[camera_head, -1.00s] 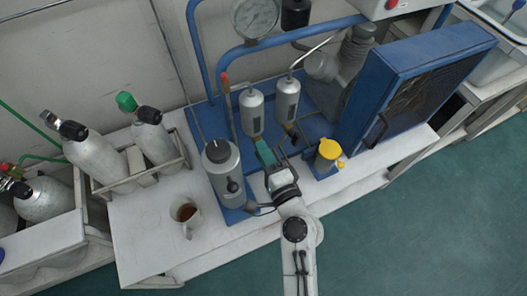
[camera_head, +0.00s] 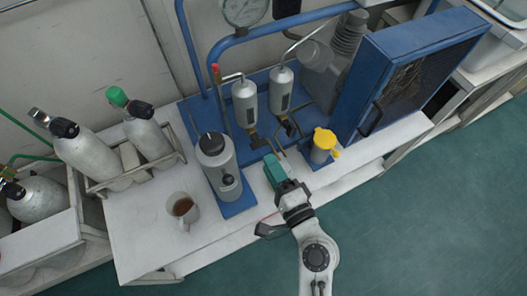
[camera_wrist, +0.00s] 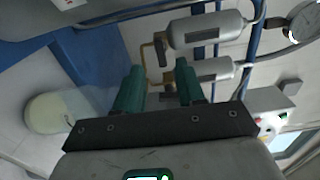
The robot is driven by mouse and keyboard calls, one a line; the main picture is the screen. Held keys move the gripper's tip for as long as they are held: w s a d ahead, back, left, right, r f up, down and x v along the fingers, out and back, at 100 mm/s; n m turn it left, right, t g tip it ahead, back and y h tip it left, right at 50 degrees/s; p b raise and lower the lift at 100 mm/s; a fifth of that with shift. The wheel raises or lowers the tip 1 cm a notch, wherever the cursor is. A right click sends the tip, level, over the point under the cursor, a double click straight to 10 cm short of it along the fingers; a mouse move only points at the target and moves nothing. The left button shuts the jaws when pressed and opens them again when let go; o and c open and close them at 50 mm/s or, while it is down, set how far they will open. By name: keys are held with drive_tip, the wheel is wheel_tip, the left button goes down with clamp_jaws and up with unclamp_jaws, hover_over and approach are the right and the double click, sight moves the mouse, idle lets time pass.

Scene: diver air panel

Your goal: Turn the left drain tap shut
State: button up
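The left drain tap (camera_head: 256,140) is a small brass and dark fitting under the left grey filter cylinder (camera_head: 245,104). In the wrist view the left tap's brass pipe (camera_wrist: 160,48) bends out from the upper cylinder (camera_wrist: 205,30); its handle's angle is unclear. A similar right tap (camera_head: 290,128) sits under the right cylinder (camera_head: 281,90). My gripper (camera_head: 272,166) has green fingers and is just in front of the left tap, apart from it. In the wrist view my gripper (camera_wrist: 158,78) is open, with nothing held between its fingers.
A large grey canister (camera_head: 217,166) stands left of my gripper. A mug (camera_head: 184,208) sits on the bench's left part. A blue cabinet (camera_head: 405,75) is at the right. The bench front (camera_head: 240,228) is clear.

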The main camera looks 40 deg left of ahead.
drive_tip(key=v, duration=0.3)
drive_tip(key=shift+s+d, duration=0.1)
drive_tip(key=shift+d, duration=0.2)
idle(2.1)
